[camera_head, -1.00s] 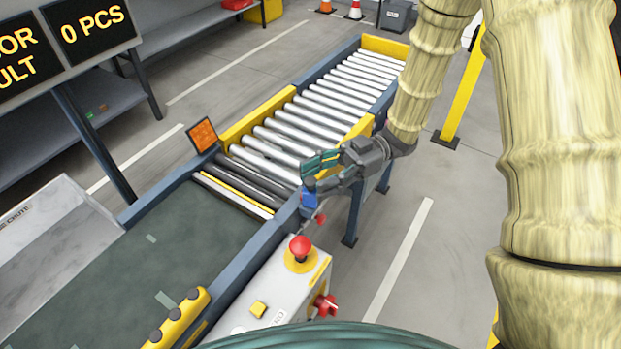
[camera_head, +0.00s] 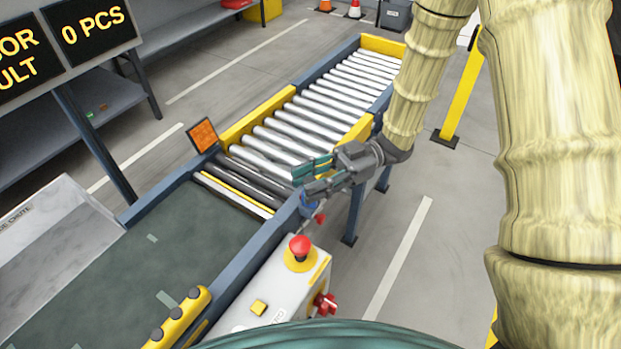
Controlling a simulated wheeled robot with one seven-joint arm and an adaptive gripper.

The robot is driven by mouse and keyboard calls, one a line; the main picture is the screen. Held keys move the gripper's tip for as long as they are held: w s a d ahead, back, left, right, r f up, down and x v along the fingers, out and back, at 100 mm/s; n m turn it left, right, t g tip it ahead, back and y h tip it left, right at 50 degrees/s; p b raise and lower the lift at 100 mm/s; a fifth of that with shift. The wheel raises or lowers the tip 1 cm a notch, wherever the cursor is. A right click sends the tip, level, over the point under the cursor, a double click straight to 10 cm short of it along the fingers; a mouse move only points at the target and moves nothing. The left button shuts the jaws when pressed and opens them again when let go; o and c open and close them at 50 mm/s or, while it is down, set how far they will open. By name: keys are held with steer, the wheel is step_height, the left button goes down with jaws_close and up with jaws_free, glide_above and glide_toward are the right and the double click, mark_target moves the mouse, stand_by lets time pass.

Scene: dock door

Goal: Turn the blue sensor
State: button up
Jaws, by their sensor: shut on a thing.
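The blue sensor (camera_head: 308,201) sits at the near side rail of the conveyor, where the dark belt meets the rollers. Only a small part of it shows below my gripper. My gripper (camera_head: 306,180) reaches in from the right and is shut on the sensor, with its fingers covering the sensor's upper part. An orange reflector panel (camera_head: 203,136) stands on the far rail, across the belt from the sensor. A black sign (camera_head: 95,27) at the upper left reads "0 PCS", and the sign beside it (camera_head: 18,57) partly shows "OR" and "ULT".
A control box (camera_head: 270,310) with a red mushroom button (camera_head: 300,246) and a red knob (camera_head: 325,304) stands just in front of the sensor. The roller conveyor (camera_head: 320,105) runs to the back. A yellow post (camera_head: 461,95) stands at right. The floor (camera_head: 440,260) right of the conveyor is clear.

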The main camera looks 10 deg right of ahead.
steer(key=m+t, duration=0.1)
steer(key=t+p, duration=0.1)
steer(key=shift+r+m+t+y, duration=0.2)
steer(key=shift+m+t+y, duration=0.1)
steer(key=shift+m+t, duration=0.1)
steer(key=shift+f+m+t+p, duration=0.2)
steer(key=shift+m+t+p, duration=0.3)
steer(key=shift+m+t, duration=0.65)
steer(key=shift+n+t, duration=0.25)
steer(key=shift+c, duration=0.2)
steer(key=o, duration=0.8)
steer(key=d, duration=1.2)
steer(key=shift+d, duration=0.1)
